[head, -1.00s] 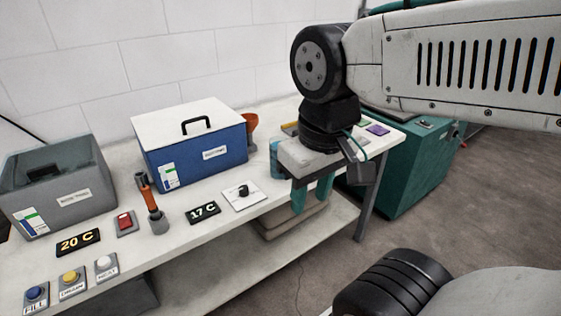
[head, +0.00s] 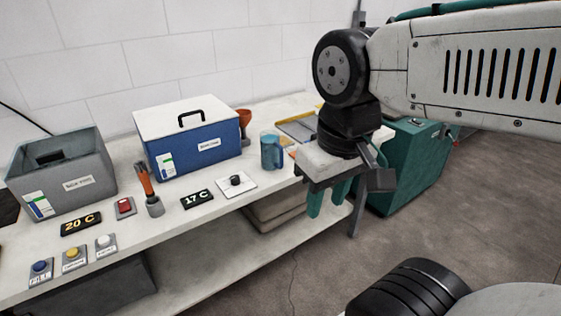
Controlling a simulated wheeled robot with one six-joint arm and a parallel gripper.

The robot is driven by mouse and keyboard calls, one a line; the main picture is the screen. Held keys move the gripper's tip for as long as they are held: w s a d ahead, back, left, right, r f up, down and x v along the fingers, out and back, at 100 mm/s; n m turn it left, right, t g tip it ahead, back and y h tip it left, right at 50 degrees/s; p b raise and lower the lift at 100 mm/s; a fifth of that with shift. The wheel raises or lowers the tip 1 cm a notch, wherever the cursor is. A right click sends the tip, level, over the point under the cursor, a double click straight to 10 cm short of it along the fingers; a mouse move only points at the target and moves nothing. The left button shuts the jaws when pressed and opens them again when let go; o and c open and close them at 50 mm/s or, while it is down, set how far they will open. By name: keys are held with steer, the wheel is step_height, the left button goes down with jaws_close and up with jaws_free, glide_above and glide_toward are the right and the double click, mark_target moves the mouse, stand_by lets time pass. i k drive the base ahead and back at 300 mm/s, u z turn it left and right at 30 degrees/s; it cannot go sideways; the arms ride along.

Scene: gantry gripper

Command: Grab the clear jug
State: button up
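A bluish, see-through-looking jug (head: 271,151) stands upright on the white bench, right of the blue box. My gripper (head: 328,198) is to the right of the jug and nearer to me, by the bench's front edge. Its two teal fingers point down with a gap between them, and nothing shows in the gap. The gripper and the jug are apart in the picture. My wrist hides part of the bench's right end.
The blue box (head: 200,156) with a white lid and an orange funnel (head: 244,119) stand left of the jug. A knob plate (head: 236,184) lies in front. A flat tray (head: 299,128) lies behind my gripper. A teal cabinet (head: 415,160) stands to the right.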

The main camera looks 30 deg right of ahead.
mark_target(272, 152)
steer(key=z, duration=0.5)
steer(key=i, duration=0.4)
steer(key=u, duration=0.1)
steer(key=k, duration=0.5)
steer(key=u, duration=1.55)
steer(key=i, duration=1.1)
steer(key=z, duration=2.25)
